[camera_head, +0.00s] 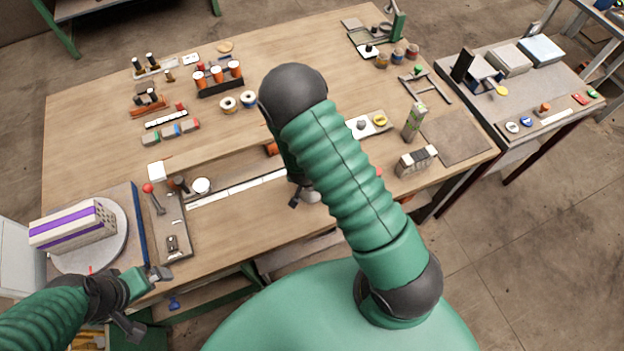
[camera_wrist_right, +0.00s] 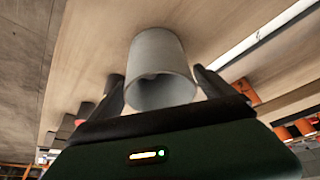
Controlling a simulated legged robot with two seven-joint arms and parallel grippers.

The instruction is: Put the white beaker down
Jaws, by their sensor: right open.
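The white beaker (camera_wrist_right: 160,60) stands between the two fingers of my right gripper (camera_wrist_right: 160,84) in the right wrist view. The fingers are open, with a gap visible on each side of it. It appears to rest on the wooden table. In the head view a small part of the beaker (camera_head: 312,197) shows beside my right gripper (camera_head: 300,195), mostly hidden by my right arm. My left gripper (camera_head: 146,298) is at the lower left, open and empty, near the table's front edge.
The wooden table (camera_head: 330,60) holds a long white strip (camera_head: 238,188), a tray with a red-knobbed lever (camera_head: 172,238) and several small parts at the back. A brick with purple bands (camera_head: 75,228) lies on a round plate at left. A side table (camera_head: 500,110) stands at right.

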